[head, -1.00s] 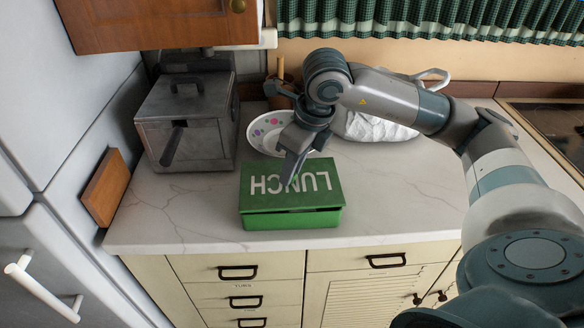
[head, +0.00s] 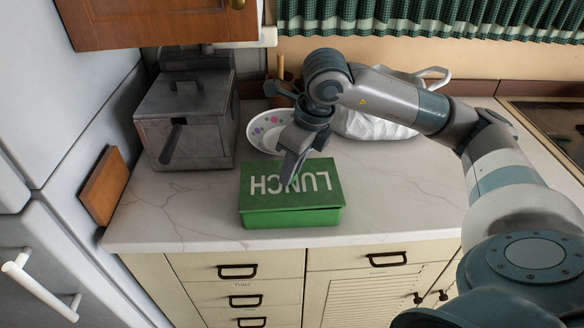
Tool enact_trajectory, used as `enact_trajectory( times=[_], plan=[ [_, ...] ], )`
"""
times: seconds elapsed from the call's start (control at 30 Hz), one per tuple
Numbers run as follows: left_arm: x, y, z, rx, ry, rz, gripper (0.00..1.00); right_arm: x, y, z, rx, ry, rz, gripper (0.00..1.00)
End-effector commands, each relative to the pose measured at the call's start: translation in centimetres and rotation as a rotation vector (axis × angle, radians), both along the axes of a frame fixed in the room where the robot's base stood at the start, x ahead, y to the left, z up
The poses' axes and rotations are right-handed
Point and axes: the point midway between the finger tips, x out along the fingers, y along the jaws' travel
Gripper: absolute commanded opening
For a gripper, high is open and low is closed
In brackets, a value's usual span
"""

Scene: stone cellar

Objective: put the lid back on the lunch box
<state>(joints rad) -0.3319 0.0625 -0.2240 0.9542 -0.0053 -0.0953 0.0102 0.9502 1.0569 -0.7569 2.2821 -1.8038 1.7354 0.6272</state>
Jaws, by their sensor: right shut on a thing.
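The green lunch box (head: 290,218) stands on the pale marble worktop near its front edge. Its green lid (head: 312,195), with white LUNCH lettering upside down to me, lies over the box and looks level, with no dark gap along the front. My right gripper (head: 289,179) reaches down from behind and is shut on the lid near the middle of its top. The fingers hide part of the lettering, and their exact grip is hard to see. My left gripper is not in view.
A grey metal fryer-like box (head: 187,130) stands at the back left. A white plate with coloured dots (head: 262,128) is behind the lunch box. A white cloth bundle (head: 375,127) lies behind my right arm. A wooden board (head: 104,187) leans at left. Worktop right of the box is clear.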

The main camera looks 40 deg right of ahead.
Motion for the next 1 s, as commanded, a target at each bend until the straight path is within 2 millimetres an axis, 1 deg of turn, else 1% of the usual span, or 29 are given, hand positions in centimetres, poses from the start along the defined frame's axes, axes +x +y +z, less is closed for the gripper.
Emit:
enact_trajectory(
  times=[0.53,1.0],
  plan=[
    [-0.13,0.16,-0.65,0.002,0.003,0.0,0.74,0.06,0.04,0.0,0.0,-0.001,0.0,0.0],
    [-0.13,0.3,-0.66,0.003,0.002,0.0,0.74,0.05,0.03,0.09,0.0,0.0,0.0,0.0]
  ],
)
